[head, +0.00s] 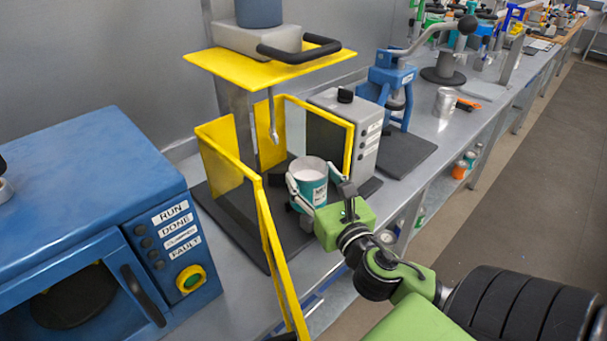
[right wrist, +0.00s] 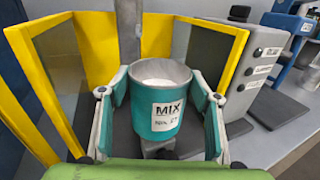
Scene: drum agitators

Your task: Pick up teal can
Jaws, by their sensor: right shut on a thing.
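The teal can (head: 309,184) has a grey rim, pale contents and a white label. It stands upright at the agitator with the yellow guard, over the dark base plate (head: 238,217). In the right wrist view the can (right wrist: 157,132) shows its label "MIX" between the fingers. My right gripper (head: 320,187) is shut on the can, one finger on each side; it also shows in the right wrist view (right wrist: 160,112). I cannot tell whether the can's bottom touches the base. My left gripper is not in view.
Yellow guard panels (head: 273,243) stand open around the can, and a stirring rod (head: 273,115) hangs behind it. A grey control box (head: 366,140) is at the right, a blue machine (head: 75,220) at the left. A blue press (head: 391,85) stands farther back.

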